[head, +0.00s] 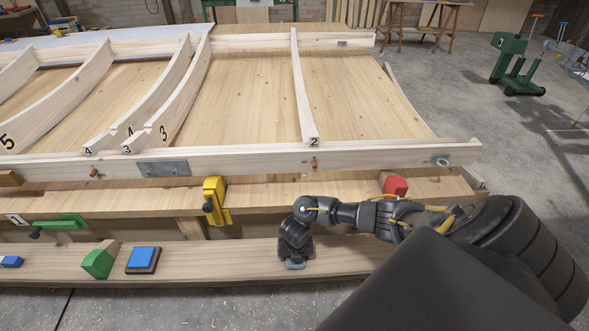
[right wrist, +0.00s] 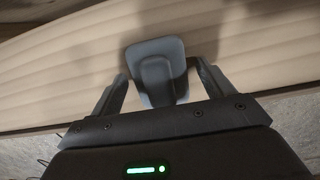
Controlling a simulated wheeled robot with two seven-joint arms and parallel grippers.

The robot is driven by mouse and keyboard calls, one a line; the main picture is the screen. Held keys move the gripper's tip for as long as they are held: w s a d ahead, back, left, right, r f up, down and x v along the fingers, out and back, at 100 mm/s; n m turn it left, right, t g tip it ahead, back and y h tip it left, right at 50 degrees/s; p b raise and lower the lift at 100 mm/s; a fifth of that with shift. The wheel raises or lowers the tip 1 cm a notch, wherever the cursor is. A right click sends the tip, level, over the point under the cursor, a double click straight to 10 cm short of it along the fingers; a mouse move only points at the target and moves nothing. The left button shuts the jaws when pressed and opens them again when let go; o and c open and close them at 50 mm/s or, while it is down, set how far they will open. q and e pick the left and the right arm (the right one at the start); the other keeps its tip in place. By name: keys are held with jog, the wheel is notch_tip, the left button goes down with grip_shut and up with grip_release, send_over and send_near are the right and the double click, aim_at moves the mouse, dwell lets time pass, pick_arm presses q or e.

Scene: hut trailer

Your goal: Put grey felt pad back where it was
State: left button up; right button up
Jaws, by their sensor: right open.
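The grey felt pad (right wrist: 157,68) appears as a grey, rounded piece lying on the pale wooden plank. It is between the two open fingers of my right gripper (right wrist: 160,72), with a visible gap on both sides. In the head view my right gripper (head: 295,258) points down at the front plank, and a small grey edge of the pad (head: 295,266) shows under it. The rest of the pad is hidden there by the gripper. My left gripper is not in view.
On the front plank (head: 200,268) lie a blue block on a dark base (head: 142,260), a green block (head: 98,263) and a small blue piece (head: 11,262). A yellow clamp (head: 215,200) and a red block (head: 395,185) are behind, below the numbered wooden frame (head: 240,165).

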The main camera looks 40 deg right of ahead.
jog(key=r, duration=0.2)
jog(key=r+p, duration=0.1)
jog(key=r, duration=0.1)
jog(key=r+p, duration=0.1)
jog(key=r, duration=0.1)
jog(key=shift+s+a+r, duration=0.1)
jog(key=shift+s+a, duration=0.1)
jog(key=shift+a, duration=0.1)
jog(key=r, duration=0.1)
jog(key=r+p, duration=0.1)
jog(key=r, duration=0.1)
jog(key=r+p, duration=0.1)
jog(key=shift+s+a+r, duration=0.2)
jog(key=shift+s, duration=0.15)
jog(key=shift+r+p, duration=0.4)
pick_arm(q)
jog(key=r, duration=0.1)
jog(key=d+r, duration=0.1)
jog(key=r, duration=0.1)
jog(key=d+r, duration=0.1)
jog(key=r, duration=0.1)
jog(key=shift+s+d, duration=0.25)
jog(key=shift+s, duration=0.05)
pick_arm(e)
jog(key=shift+s+a+r, duration=0.1)
jog(key=shift+s+r, duration=0.05)
jog(key=shift+r, duration=0.15)
